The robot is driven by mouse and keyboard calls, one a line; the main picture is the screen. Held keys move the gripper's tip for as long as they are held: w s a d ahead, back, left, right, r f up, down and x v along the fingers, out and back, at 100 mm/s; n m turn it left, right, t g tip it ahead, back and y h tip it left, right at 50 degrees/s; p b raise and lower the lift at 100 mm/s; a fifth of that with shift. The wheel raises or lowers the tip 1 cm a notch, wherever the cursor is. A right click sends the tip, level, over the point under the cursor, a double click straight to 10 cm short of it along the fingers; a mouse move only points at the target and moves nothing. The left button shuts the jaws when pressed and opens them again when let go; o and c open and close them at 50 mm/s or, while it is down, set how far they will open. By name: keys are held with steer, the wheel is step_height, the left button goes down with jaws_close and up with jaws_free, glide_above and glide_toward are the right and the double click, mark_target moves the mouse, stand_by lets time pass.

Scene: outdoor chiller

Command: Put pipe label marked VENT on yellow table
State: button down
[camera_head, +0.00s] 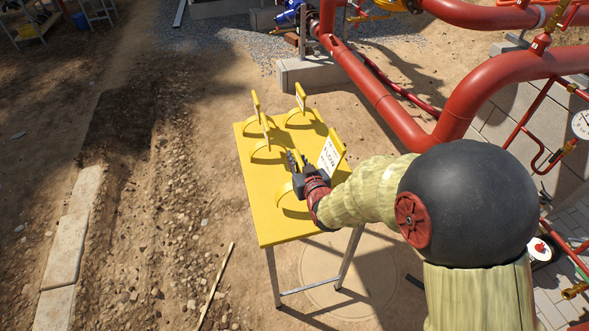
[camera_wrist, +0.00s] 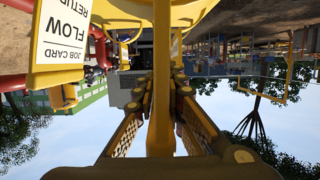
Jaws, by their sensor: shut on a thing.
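The yellow table (camera_head: 262,222) stands in the middle of the head view. My gripper (camera_head: 293,160) is low over its right half. In the wrist view my gripper (camera_wrist: 160,95) is shut on a yellow pipe label (camera_wrist: 161,125), seen edge-on between the fingers. Its yellow curved band (camera_head: 287,198) seems to show beside the gripper in the head view, on or just above the tabletop. No VENT marking is readable on it. Other yellow labels with curved bands stand at the far side: one at left (camera_head: 256,104), one at right (camera_head: 300,96), one nearer (camera_head: 265,130).
A white job card (camera_head: 330,154) reading FLOW on a yellow holder stands close right of my gripper; it also shows in the wrist view (camera_wrist: 62,35). Red pipes (camera_head: 375,90) run behind and right of the table. The table's front left is bare.

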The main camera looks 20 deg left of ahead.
steer(key=shift+w+a+f+b, duration=0.15)
steer(key=shift+f+b, duration=0.25)
steer(key=shift+f, duration=0.6)
steer(key=shift+s+a+f+b, duration=0.15)
steer(key=shift+f+b, duration=0.25)
steer(key=shift+f, duration=0.55)
steer(key=c, duration=1.8)
jaws_free()
steer(key=shift+w+r, duration=0.1)
steer(key=shift+c, duration=0.2)
steer(key=p+v, duration=0.2)
steer(key=v, duration=1)
steer(key=shift+p, duration=0.3)
